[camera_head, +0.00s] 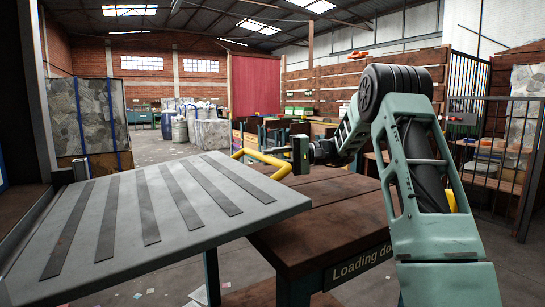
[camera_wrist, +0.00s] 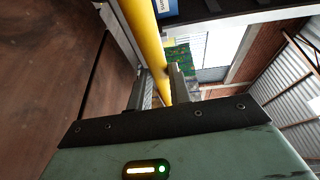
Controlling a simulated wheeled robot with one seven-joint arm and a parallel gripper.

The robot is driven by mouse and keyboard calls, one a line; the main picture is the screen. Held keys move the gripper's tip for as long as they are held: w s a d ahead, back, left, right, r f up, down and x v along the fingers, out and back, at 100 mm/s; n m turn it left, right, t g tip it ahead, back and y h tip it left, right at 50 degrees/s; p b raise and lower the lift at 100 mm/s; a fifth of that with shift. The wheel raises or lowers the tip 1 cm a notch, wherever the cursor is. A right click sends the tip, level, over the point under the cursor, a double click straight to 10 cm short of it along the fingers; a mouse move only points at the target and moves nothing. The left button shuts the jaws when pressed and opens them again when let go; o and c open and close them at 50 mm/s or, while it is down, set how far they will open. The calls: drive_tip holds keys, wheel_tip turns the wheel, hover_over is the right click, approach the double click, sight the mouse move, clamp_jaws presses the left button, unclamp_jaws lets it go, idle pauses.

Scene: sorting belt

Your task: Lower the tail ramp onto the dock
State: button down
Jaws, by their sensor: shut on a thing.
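The tail ramp (camera_head: 145,228) is a grey plate with several dark grip strips, at the left of the head view. Its right edge overlaps the left part of the brown wooden loading dock (camera_head: 335,222) in the picture; I cannot tell whether they touch. A yellow bar handle (camera_head: 262,158) stands at the ramp's far right corner. My gripper (camera_head: 291,160) is shut on this handle. In the wrist view the yellow bar (camera_wrist: 143,25) runs between the two fingers of my gripper (camera_wrist: 161,88). The fingers partly hide the bar.
A dark post (camera_head: 35,100) stands at the left, by the ramp. Wrapped bales (camera_head: 90,115) stand behind the ramp. A barred metal fence (camera_head: 495,150) is at the right. Shelves and bins fill the back. Open floor shows at the back left.

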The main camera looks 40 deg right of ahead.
drive_tip(key=c, duration=1.3)
unclamp_jaws()
drive_tip(key=shift+w, duration=0.1)
drive_tip(key=f+v, duration=0.1)
drive_tip(key=v, duration=1.6)
drive_tip(key=shift+d+r+p, duration=0.2)
drive_tip(key=shift+r+p, duration=0.2)
drive_tip(key=shift+r, duration=0.1)
drive_tip(key=shift+r, duration=0.1)
